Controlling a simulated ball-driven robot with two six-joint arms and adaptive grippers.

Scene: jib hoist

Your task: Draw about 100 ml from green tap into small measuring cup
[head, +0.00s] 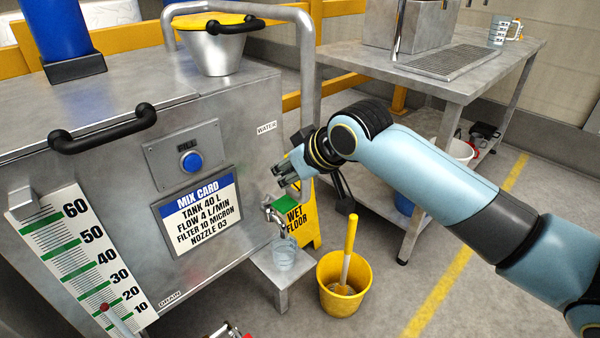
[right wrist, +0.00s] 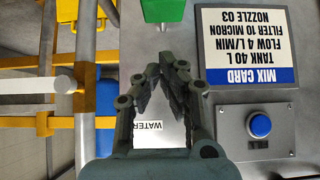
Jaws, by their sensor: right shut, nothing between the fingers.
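The green tap (head: 286,203) is a metal spout with a green handle on the tank's lower right front. The green handle also shows at the top of the right wrist view (right wrist: 171,9). The small clear measuring cup (head: 283,257) stands upright on a small metal stand under the spout; I cannot tell whether it holds water. My right gripper (head: 284,176) is just above the green handle, apart from it. In the right wrist view, its fingers (right wrist: 166,72) are together and empty. My left gripper is not in view.
A yellow bucket (head: 330,302) stands on the floor right of the stand (head: 292,276). A wet-floor sign (head: 308,222) is behind the tap. A larger measuring jug (head: 499,32) stands on the metal table (head: 482,82). The tank front has a blue button (head: 190,162) and mix card.

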